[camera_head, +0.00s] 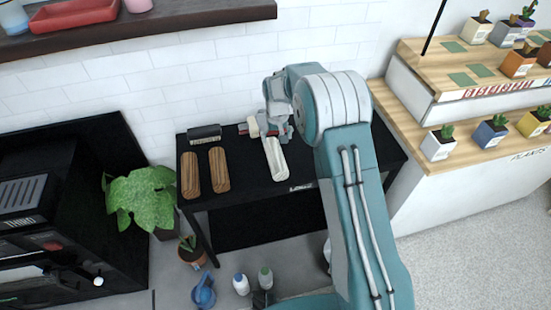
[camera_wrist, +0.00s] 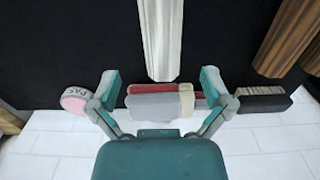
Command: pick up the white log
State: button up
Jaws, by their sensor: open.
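The white log (camera_head: 276,159) lies on the black table (camera_head: 245,180), its long side running from the wall side toward the front edge. In the wrist view the white log (camera_wrist: 161,40) stands out pale and grooved against the black top, its near end just beyond the fingertips. My gripper (camera_head: 277,130) is over the wall-side end of the log. In the wrist view my gripper (camera_wrist: 160,80) has its two fingers spread wide, in line with the log. Nothing is held. Whether the fingertips are level with the log is unclear.
Two brown logs (camera_head: 190,175) (camera_head: 219,170) lie to the left. A brush (camera_head: 204,133) lies behind them. A grey and red block (camera_wrist: 160,102) shows between my fingers, with a pink round item (camera_wrist: 76,99) beside it. The white tiled wall (camera_head: 170,90) is close behind.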

aim_at(276, 154)
notch_tip(276, 154, down, 5)
jog(key=f, duration=0.5)
jog(key=shift+w+a+f, duration=0.15)
jog(key=shift+a+f, duration=0.05)
jog(key=shift+f, duration=0.05)
jog(key=c, duration=1.2)
